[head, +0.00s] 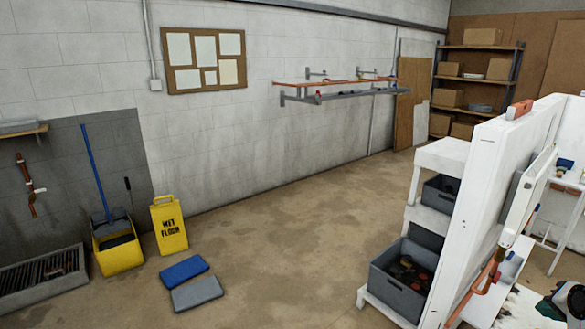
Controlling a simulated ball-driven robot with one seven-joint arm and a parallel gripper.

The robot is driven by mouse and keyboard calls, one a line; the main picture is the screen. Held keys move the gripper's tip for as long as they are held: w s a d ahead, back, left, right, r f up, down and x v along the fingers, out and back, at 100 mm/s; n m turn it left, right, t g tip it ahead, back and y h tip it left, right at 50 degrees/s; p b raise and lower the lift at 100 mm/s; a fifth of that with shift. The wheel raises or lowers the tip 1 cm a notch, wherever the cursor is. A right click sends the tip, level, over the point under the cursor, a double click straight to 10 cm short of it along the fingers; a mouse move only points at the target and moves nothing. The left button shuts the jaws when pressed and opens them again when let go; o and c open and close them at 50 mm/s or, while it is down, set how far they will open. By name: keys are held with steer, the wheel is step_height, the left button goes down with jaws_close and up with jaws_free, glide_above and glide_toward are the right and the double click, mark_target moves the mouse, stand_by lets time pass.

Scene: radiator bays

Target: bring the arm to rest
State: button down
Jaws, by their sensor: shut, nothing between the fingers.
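My arm and my gripper do not show in the head view. I cannot tell their pose from this picture.
Bare concrete floor (290,245) lies open mid-room. At left stand a yellow mop bucket (120,257), wet-floor sign (169,225), floor grate (42,277) and blue and grey pads (184,270). At right, a white partition (480,190) and shelf unit with grey bins (400,280) block the way.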

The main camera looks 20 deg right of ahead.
steer(key=a+f+n+y, duration=0.1)
steer(key=a+f+n, duration=0.25)
steer(key=a, duration=0.55)
steer(key=a+f+n+g+y, duration=0.1)
steer(key=a+f+n+y, duration=0.15)
steer(key=a+f, duration=0.45)
steer(key=a+f+n, duration=0.2)
steer(key=a+n, duration=0.2)
steer(key=a, duration=0.7)
steer(key=s+a+f+n+g, duration=0.2)
steer(key=s+a+n, duration=0.3)
steer(key=s+a, duration=0.15)
steer(key=s+f+m+g+b, duration=0.1)
steer(key=s+f+g+b, duration=0.2)
steer(key=s+f, duration=0.7)
step_height(320, 180, down, 2)
steer(key=shift+s+d+g+y+b, duration=0.25)
steer(key=shift+s+g+y+b, duration=0.15)
steer(key=shift+b, duration=0.85)
